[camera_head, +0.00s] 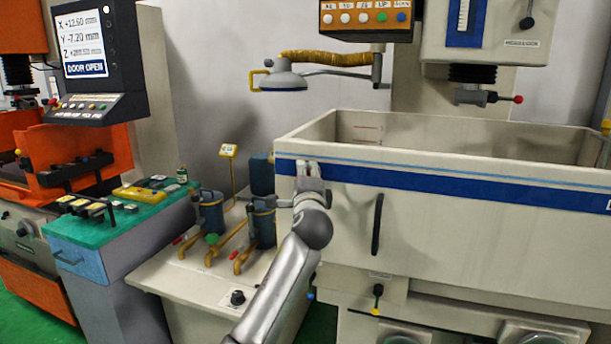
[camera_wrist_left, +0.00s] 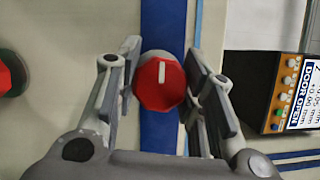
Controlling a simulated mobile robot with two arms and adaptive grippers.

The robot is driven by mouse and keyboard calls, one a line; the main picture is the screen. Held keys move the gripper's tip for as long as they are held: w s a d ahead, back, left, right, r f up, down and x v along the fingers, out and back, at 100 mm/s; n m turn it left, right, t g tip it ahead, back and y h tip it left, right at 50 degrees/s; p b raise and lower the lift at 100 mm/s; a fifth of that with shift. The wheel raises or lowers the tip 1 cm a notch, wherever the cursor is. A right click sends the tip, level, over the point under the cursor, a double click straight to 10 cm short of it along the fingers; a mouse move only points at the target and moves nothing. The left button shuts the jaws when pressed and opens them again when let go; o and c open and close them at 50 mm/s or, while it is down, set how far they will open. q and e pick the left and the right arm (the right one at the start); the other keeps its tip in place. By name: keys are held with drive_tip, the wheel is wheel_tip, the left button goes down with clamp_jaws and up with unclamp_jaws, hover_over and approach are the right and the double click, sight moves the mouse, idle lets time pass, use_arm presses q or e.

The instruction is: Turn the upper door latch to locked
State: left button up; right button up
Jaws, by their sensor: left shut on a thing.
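The upper door latch, a red faceted knob (camera_wrist_left: 160,84) with a white pointer line, sits on the tank's blue stripe in the left wrist view. The line runs roughly along the stripe. My left gripper (camera_wrist_left: 163,66) has a finger on each side of the knob and is shut on it. In the head view my left gripper (camera_head: 308,172) is at the left end of the tank front (camera_head: 450,225), and the latch is hidden there. A second red knob (camera_wrist_left: 10,74) shows partly at the left edge of the wrist view. My right gripper is not in view.
A dark vertical handle (camera_head: 377,224) is on the tank front, right of my left gripper. Blue canisters with yellow pipes (camera_head: 262,222) stand left of my arm. A control screen (camera_head: 83,42) reads DOOR OPEN. A lamp (camera_head: 284,81) hangs above the gripper.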

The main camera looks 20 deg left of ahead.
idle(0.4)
use_arm(q)
drive_tip(key=o, duration=1)
drive_tip(key=v, duration=1.2)
drive_tip(key=shift+f, duration=0.2)
